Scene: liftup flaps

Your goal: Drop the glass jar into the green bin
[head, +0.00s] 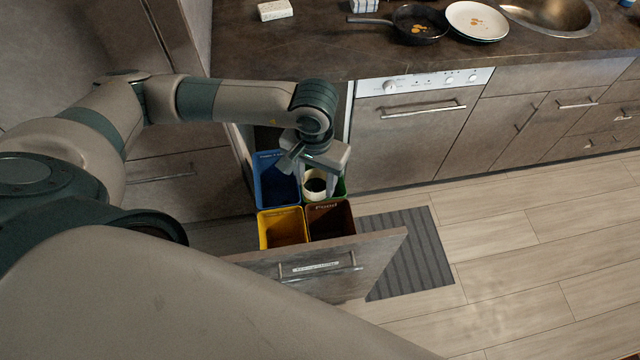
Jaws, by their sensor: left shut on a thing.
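My left gripper (318,175) points down over the back right of the open bin drawer. It is shut on the glass jar (314,196), a small pale round jar with a dark top opening. The jar appears upright between the fingers, partly covered by them. The green bin (341,187) is at the back right of the drawer, and only a strip of it shows beside the jar and gripper. The jar overlaps the green bin in the head view; I cannot tell its exact height over the rim. My right gripper is not in view.
The drawer (375,258) also holds a blue bin (273,182), a yellow bin (283,229) and a brown bin (331,221). A dishwasher (415,125) stands right of it. A striped mat (415,250) lies on the floor. The counter above holds a pan (420,22) and plates (477,20).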

